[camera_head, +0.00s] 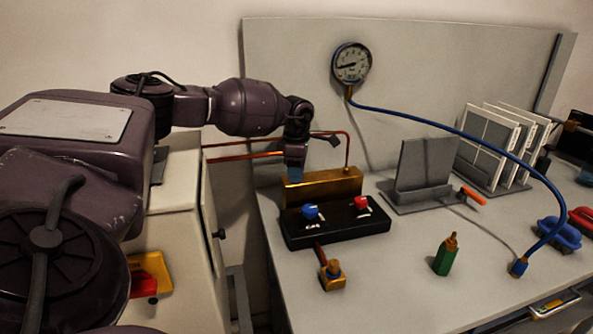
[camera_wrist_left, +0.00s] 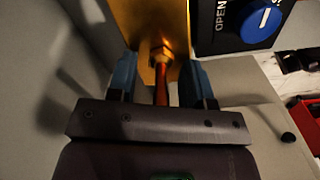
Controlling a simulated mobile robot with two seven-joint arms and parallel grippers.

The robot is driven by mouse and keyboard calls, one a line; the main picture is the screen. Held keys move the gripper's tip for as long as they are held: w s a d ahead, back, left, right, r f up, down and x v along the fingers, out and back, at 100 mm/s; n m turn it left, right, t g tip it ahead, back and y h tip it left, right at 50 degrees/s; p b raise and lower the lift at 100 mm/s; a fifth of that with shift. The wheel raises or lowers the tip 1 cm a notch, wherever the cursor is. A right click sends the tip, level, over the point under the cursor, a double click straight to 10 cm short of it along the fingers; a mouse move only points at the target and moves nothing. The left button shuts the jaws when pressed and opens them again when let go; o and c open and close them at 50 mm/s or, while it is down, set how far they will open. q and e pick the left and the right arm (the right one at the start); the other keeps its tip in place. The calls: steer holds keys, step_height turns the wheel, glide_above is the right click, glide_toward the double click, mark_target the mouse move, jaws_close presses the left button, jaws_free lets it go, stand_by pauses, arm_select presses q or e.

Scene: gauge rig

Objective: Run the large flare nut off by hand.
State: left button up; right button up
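A brass flare nut (camera_wrist_left: 160,54) sits on a copper pipe (camera_wrist_left: 162,88) against the brass manifold block (camera_head: 322,187) in the left wrist view. I cannot tell its size against other nuts. My left gripper (camera_head: 294,170) is at the left end of the block. In the left wrist view its two blue fingers (camera_wrist_left: 160,80) stand apart on either side of the nut and pipe, with gaps showing on both sides. In the head view the gripper hides the nut. My right gripper is not in view.
A black valve panel (camera_head: 340,228) with a blue knob (camera_head: 311,212) and a red knob (camera_head: 361,203) stands in front of the block. A copper pipe (camera_head: 348,155) drops onto the block.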

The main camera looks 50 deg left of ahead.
arm_select(q)
jaws_close()
